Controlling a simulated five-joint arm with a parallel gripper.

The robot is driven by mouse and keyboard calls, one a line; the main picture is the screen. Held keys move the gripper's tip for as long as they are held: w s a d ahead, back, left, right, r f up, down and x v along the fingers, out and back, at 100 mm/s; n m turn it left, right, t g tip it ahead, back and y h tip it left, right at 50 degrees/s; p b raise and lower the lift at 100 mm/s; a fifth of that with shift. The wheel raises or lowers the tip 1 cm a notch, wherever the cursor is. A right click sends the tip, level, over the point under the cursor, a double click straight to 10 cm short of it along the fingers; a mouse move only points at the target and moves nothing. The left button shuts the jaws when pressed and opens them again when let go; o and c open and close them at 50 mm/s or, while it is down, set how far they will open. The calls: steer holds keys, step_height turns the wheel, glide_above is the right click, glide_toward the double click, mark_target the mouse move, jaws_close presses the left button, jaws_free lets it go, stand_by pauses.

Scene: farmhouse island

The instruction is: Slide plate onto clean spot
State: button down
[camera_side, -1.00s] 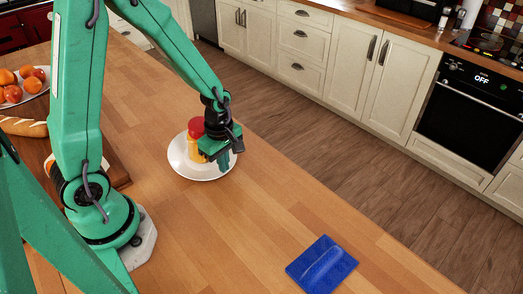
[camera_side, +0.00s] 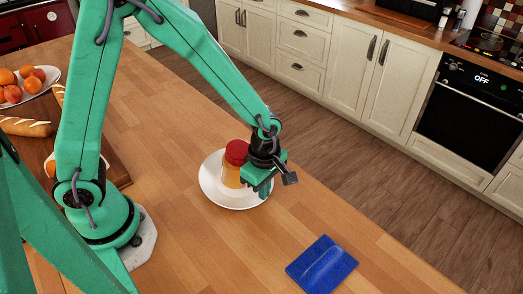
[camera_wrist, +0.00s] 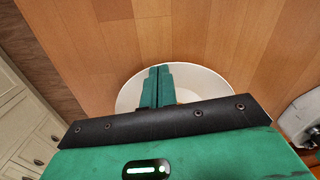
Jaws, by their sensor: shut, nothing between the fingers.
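A round white plate (camera_side: 218,195) sits on the wooden island top, near its middle in the side view. A jar (camera_side: 235,160) with a red lid and yellowish body stands on the plate, partly behind my gripper. My gripper (camera_side: 265,191) is shut and empty, its fingers pointing down over the plate's right part. The wrist view shows the two fingers together (camera_wrist: 158,70) in front of the plate (camera_wrist: 208,84). Whether the fingertips touch the plate's rim is unclear. A flat blue rectangle (camera_side: 322,264) with a paler streak lies to the plate's lower right, apart from it.
Bare wood lies between the plate and the blue rectangle. A cutting board (camera_side: 112,168) with bread (camera_side: 25,127) and a plate of orange fruit (camera_side: 12,93) are at left. The island's far edge runs along the plate's right side, with floor beyond.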

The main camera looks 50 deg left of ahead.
steer(key=d, duration=0.5)
steer(key=shift+w+d, duration=0.3)
steer(key=shift+w, duration=0.1)
steer(key=shift+r, duration=0.15)
steer(key=shift+r, duration=0.6)
steer(key=shift+r, duration=0.1)
steer(key=shift+r, duration=0.2)
steer(key=shift+d+r, duration=0.1)
steer(key=shift+d, duration=0.15)
steer(key=d, duration=0.3)
steer(key=w+d, duration=0.1)
steer(key=d, duration=0.7)
steer(key=shift+w+d, duration=0.15)
steer(key=shift+w, duration=0.25)
